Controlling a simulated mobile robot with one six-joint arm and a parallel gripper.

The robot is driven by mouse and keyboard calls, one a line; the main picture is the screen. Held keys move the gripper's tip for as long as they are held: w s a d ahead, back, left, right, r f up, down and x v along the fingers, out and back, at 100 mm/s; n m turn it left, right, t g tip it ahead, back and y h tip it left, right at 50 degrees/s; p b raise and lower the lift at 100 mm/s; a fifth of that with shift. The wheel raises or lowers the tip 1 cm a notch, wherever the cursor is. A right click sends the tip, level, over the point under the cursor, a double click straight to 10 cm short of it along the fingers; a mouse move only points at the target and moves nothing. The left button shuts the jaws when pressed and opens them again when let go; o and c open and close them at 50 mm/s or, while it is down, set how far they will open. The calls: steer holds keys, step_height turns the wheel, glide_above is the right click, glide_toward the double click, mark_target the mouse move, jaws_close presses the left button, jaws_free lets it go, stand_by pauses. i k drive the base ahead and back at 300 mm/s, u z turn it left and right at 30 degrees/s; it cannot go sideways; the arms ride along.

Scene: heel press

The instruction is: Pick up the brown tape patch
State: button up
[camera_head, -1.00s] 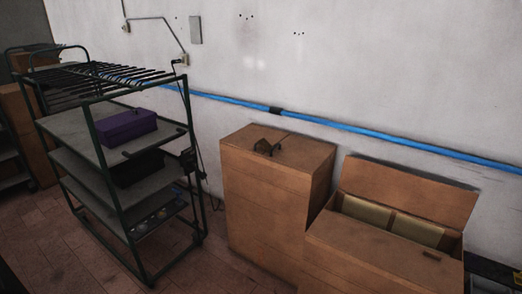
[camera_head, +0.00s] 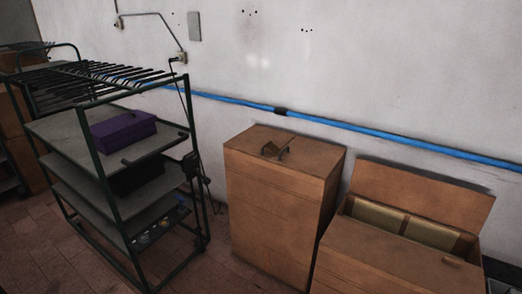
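A small brown piece (camera_head: 453,261) lies on the top of the open brown box at the right, near its right front corner. It may be the brown tape patch, but it is too small to tell. A dark brown object with an upright part (camera_head: 276,148), perhaps a tape dispenser, rests on top of the tall brown box (camera_head: 272,205). My gripper is not in view.
The open brown box (camera_head: 385,264) has a raised lid and pale contents. A green-framed rack (camera_head: 101,140) at left holds a purple box (camera_head: 123,130). A blue pipe (camera_head: 360,132) runs along the wall. Tiled floor (camera_head: 215,265) shows between rack and tall box.

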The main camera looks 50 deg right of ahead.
mark_target(272, 146)
steer(key=u, duration=0.15)
steer(key=i, duration=0.75)
steer(key=z, duration=0.65)
steer(key=i, duration=0.8)
steer(key=z, duration=0.45)
